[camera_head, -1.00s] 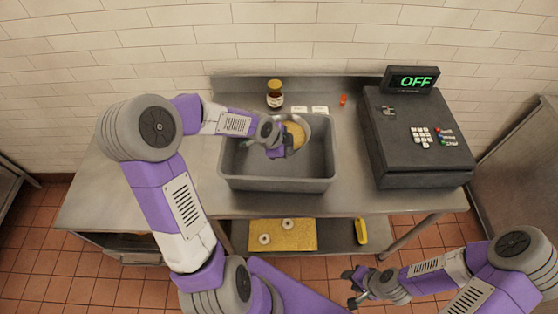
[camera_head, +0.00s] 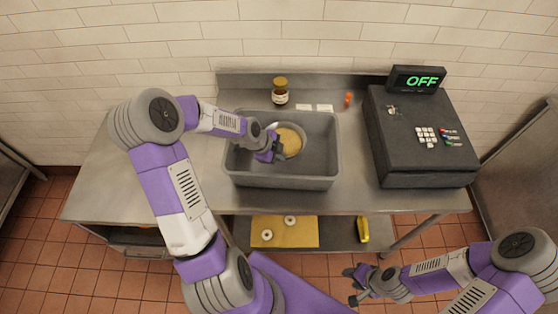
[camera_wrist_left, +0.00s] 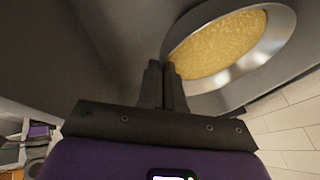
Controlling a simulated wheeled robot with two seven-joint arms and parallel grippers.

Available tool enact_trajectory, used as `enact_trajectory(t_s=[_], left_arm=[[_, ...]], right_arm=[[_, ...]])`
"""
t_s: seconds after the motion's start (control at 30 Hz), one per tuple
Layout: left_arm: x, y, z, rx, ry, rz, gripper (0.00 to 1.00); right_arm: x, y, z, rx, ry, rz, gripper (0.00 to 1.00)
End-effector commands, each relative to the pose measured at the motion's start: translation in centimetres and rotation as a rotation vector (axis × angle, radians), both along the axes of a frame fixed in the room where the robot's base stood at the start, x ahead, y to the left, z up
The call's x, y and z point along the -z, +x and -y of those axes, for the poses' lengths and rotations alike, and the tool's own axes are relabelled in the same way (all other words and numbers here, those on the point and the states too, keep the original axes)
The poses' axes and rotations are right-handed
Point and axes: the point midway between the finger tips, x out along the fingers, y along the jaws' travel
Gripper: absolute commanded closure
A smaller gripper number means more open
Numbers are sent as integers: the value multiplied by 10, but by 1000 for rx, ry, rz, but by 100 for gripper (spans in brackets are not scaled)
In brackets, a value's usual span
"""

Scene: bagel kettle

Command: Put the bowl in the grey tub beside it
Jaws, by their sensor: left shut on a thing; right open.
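The metal bowl (camera_head: 302,138) holds something yellow and grainy, and it lies within the outline of the grey tub (camera_head: 283,183) in the head view. My left gripper (camera_head: 276,151) is shut on the bowl's near-left rim. In the left wrist view the fingers (camera_wrist_left: 165,85) are together at the rim of the bowl (camera_wrist_left: 262,55), which looks tilted there. Grey surfaces fill the upper left of that view. I cannot tell whether the bowl touches the tub's floor. My right gripper (camera_head: 355,284) is open and empty, low in front of the table.
A dark cash register (camera_head: 420,150) stands right of the tub. A brown jar (camera_head: 280,92), small white cards (camera_head: 314,107) and a small orange item (camera_head: 348,98) sit behind it. A yellow board (camera_head: 268,238) with bagels lies on the lower shelf. The steel table (camera_head: 105,195) is clear at left.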

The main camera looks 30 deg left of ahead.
Motion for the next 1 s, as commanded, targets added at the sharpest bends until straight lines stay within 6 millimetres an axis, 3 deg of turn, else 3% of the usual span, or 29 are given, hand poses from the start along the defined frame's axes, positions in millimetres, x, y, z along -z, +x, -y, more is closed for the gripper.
enact_trajectory(t_s=[0.23, 0.6, 0.7, 0.8, 1.0], left_arm=[[30, 1, 0, 1, 1, 1, 100], [35, 1, 0, 0, 2, 4, 100], [35, 0, 0, -1, 0, -1, 81], [35, 0, 0, -1, 0, -1, 69], [35, 0, 0, -1, 0, -1, 69]], right_arm=[[3, 0, 0, 0, 0, 0, 57], [6, 0, 0, 0, 0, 0, 57], [5, 0, 0, 0, 0, 0, 57], [5, 0, 0, 0, 0, 0, 57], [5, 0, 0, 0, 0, 0, 57]])
